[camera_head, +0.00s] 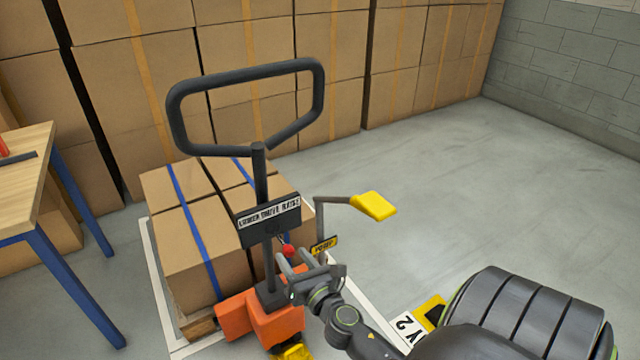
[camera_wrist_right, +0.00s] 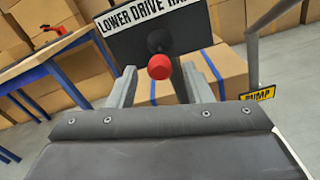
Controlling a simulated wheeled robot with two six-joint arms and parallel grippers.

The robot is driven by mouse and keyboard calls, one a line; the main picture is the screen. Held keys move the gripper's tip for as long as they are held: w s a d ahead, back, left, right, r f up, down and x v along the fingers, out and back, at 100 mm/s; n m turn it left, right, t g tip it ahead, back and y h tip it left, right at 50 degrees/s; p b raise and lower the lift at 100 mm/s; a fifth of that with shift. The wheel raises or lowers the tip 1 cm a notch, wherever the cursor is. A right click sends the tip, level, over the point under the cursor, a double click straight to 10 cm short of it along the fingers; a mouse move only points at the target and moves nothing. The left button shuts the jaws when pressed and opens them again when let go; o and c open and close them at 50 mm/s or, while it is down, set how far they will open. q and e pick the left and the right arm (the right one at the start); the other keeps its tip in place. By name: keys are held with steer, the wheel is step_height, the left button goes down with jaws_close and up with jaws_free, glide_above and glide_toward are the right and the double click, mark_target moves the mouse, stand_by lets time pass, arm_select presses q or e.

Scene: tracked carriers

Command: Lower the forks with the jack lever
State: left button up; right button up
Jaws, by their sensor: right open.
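The jack lever shows as a red knob (camera_head: 288,250) below a black panel (camera_head: 268,222) labelled LOWER, DRIVE and RAISE, on the handle post of an orange pallet jack (camera_head: 258,318). In the right wrist view the red knob (camera_wrist_right: 160,67) is ahead, between the fingertips in the picture, with a black ball behind it. My right gripper (camera_head: 295,262) is open, just below the knob in the head view. I see no finger touching the knob; the exact gap is unclear. The forks are hidden under the load. My left gripper is not in view.
Strapped cartons (camera_head: 205,235) sit on a pallet on the jack. A black loop handle (camera_head: 247,70) rises above. A yellow pump pedal (camera_head: 373,205) with a PUMP tag stands to the right. A table (camera_head: 25,180) is at left. Stacked boxes line the back; the floor at right is clear.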

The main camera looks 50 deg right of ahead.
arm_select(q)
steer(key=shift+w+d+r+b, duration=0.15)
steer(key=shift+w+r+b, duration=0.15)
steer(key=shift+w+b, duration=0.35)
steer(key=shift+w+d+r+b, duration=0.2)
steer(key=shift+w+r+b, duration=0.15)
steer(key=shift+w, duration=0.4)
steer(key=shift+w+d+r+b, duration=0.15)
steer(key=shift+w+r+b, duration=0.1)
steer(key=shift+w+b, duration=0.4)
arm_select(e)
steer(key=v, duration=1.2)
steer(key=shift+s, duration=0.2)
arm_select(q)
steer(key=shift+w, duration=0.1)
arm_select(e)
steer(key=shift+a, duration=0.1)
